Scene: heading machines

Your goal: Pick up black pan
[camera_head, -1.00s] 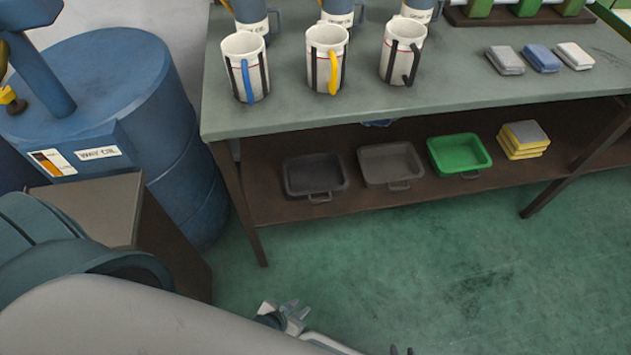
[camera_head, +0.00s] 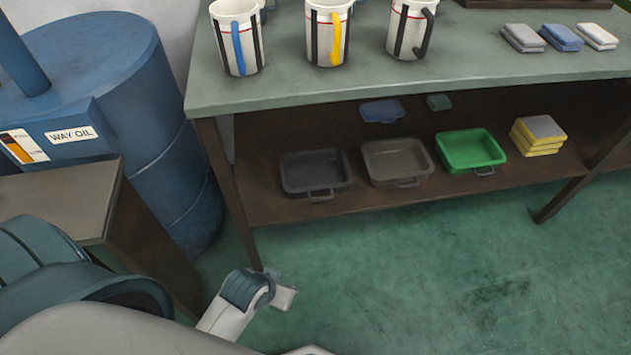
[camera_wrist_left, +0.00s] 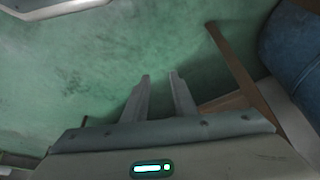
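The black pan (camera_head: 330,178), a shallow rectangular tray with a front handle, sits on the brown lower shelf (camera_head: 270,205) of the workbench, leftmost in the front row. It looks empty. My left gripper (camera_head: 285,295) is low and in front of the bench's left leg, below and left of the pan and apart from it. In the left wrist view its two fingers (camera_wrist_left: 160,76) stand apart with nothing between them, over green floor. The pan does not show there. My right gripper is not in view.
A grey-brown pan (camera_head: 397,162) and a green pan (camera_head: 470,150) stand to the right, then stacked yellow sponges (camera_head: 537,137). Mugs (camera_head: 328,35) stand on the benchtop (camera_head: 290,95) above. A blue barrel (camera_head: 130,100) and a cabinet (camera_head: 70,200) are left. The floor in front is clear.

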